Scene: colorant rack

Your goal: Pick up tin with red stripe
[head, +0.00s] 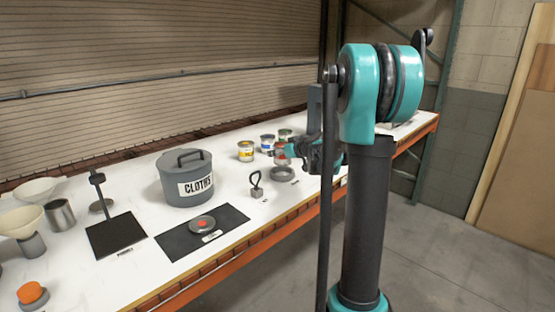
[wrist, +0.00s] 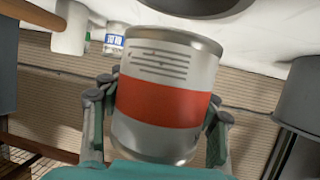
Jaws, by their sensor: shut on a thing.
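The tin with the red stripe (wrist: 163,100) fills the middle of the wrist view. It is a silver tin with a broad red band and dark lines of print. My gripper (wrist: 158,103) is shut on it, with one finger at each side. In the head view the tin (head: 281,154) is small and partly hidden by my gripper (head: 283,150), towards the far part of the white bench. It appears held above a grey ring (head: 282,174). I cannot tell the exact gap beneath it.
Yellow (head: 246,151) and blue-labelled (head: 267,143) tins stand left of my gripper, with a green-labelled tin (head: 286,135) behind. A weight with a looped handle (head: 256,187), a grey CLOTHS pot (head: 173,180) and a black mat (head: 172,239) are nearer.

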